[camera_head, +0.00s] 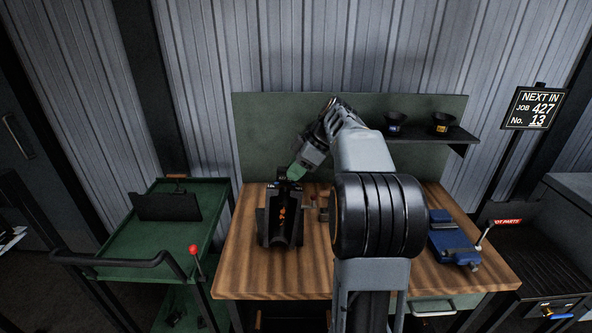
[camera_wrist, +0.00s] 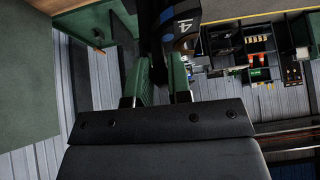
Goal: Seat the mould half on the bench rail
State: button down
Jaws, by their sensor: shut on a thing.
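The dark mould half (camera_head: 284,222) stands upright over the left part of the wooden bench, with orange marks on its front. My gripper (camera_head: 293,174), with green fingers, reaches down from the upper right and is shut at its top. In the wrist view, the two green fingers (camera_wrist: 160,85) close on a narrow black part of it, and a dark piece with a blue stripe and a white 4 (camera_wrist: 180,22) shows beyond them. Dark uprights (camera_head: 262,226) flank the mould half low down. The bench rail cannot be told clearly from them, nor whether the mould half touches it.
A green trolley (camera_head: 135,262) with a dark block (camera_head: 167,206) stands left of the bench. A blue vice-like fixture (camera_head: 452,238) sits at the bench's right. A shelf (camera_head: 425,134) holds two dark cups. The bench top's front left (camera_head: 245,285) is clear. My arm hides the middle.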

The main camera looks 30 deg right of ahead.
aim_at(291, 182)
jog(key=shift+w+a+r, duration=0.25)
jog(key=shift+w+a, duration=0.15)
jog(key=shift+a, duration=0.1)
dwell(0.3)
jog(key=shift+f+b, duration=1.85)
jog(key=shift+f, duration=0.15)
dwell(2.5)
jog(key=shift+s+f+b, duration=0.15)
jog(key=shift+f+b, duration=0.15)
jog(key=shift+f, duration=0.2)
jog(key=c, duration=1)
grip_release()
jog(key=shift+f, duration=0.25)
jog(key=p+v, duration=0.1)
jog(key=v, duration=1.3)
jog(key=shift+d+r, duration=0.1)
